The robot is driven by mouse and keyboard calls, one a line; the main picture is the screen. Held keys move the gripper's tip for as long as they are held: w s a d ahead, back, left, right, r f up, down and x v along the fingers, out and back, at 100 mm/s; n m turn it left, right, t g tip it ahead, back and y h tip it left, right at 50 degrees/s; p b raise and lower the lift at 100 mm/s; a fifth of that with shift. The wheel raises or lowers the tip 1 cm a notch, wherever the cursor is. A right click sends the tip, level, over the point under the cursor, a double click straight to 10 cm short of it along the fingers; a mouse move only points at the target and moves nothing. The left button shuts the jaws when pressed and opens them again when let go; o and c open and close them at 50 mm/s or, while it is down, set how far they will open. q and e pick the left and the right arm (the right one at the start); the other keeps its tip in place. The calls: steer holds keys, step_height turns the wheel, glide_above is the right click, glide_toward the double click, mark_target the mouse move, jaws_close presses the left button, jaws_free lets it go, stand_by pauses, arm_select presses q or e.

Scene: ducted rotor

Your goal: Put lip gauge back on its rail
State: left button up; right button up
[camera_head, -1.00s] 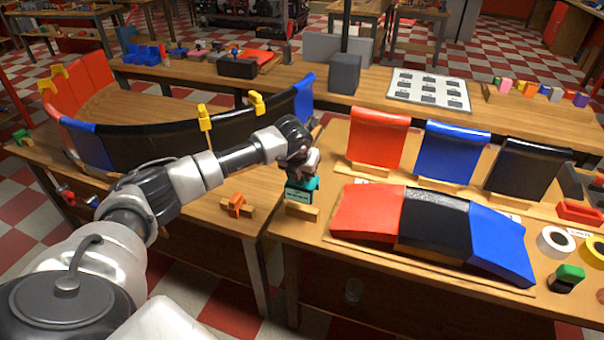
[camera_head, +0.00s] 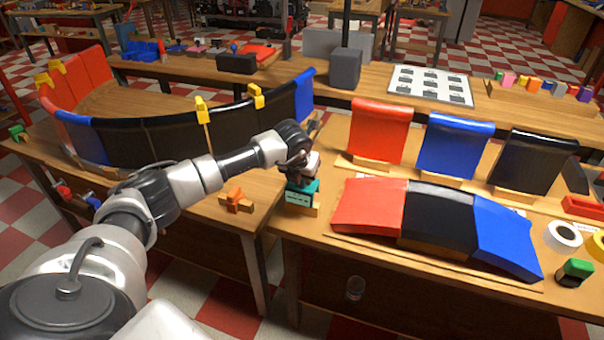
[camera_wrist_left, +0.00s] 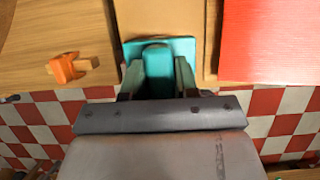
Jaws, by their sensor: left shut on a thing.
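The lip gauge, a teal block with a flat plate, shows in the head view (camera_head: 299,194) at the left edge of the right-hand table. My left gripper (camera_head: 302,178) is above it, shut on it. In the left wrist view the fingers of my left gripper (camera_wrist_left: 158,82) close on the raised middle of the teal gauge (camera_wrist_left: 157,50) from both sides. A small wooden rail (camera_head: 304,211) shows just below the gauge; I cannot tell whether they touch. My right gripper is not in view.
An orange clamp-like piece (camera_head: 236,200) sits on the table to the left. A red, black and blue curved panel (camera_head: 370,207) lies close to the right. A curved upright wall (camera_head: 180,137) stands behind my left arm. A gap separates the two tables in front.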

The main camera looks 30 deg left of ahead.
mark_target(302, 192)
arm_select(q)
steer(key=shift+f+b, duration=1.9)
steer(key=shift+f, duration=0.9)
steer(key=shift+f+b, duration=0.3)
steer(key=shift+b, duration=0.05)
steer(key=o, duration=1)
steer(key=shift+o, duration=0.2)
steer(key=a+v, duration=0.1)
steer(key=v, duration=0.9)
steer(key=shift+s+d+r, duration=0.25)
steer(key=shift+d+r, duration=0.15)
steer(key=shift+d, duration=0.1)
steer(key=shift+d, duration=0.1)
